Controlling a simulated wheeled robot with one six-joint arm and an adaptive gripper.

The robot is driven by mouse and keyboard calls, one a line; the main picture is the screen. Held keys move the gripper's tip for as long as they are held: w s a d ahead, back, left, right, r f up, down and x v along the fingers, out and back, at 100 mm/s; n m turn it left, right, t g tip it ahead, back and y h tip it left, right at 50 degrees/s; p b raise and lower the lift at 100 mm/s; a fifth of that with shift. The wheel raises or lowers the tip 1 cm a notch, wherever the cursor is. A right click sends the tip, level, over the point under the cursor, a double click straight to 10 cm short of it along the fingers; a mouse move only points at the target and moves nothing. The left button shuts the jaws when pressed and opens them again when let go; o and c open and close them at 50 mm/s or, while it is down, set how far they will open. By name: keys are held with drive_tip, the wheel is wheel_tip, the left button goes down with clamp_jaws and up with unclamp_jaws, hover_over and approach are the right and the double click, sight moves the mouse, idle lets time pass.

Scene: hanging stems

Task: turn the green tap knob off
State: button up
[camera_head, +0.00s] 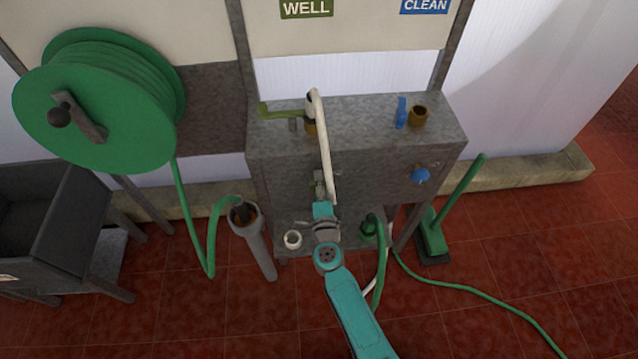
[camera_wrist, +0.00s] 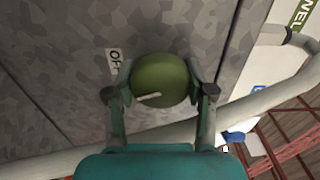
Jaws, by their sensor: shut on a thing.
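The green tap knob (camera_wrist: 165,76) is round and olive green, on the grey metal panel in the wrist view. A short white mark on its face points to the lower left of that picture. A small white label (camera_wrist: 115,60) reading OFF is beside the knob, on its left. My gripper (camera_wrist: 161,84) has one finger on each side of the knob and is shut on it. In the head view my gripper (camera_head: 320,196) is at the front of the grey metal cabinet (camera_head: 275,185), where the knob is mostly hidden by the gripper and a pale pipe.
The pale pipe (camera_head: 325,140) hangs close beside my gripper. A blue knob (camera_head: 420,175) is on the cabinet's right. A green hose reel (camera_head: 90,100) stands at the left, a grey tube (camera_head: 258,250) below it.

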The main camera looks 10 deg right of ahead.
drive_tip(key=shift+m, duration=1.9)
drive_tip(key=o, duration=1.2)
drive_tip(key=shift+c, duration=0.2)
drive_tip(key=s, duration=1.2)
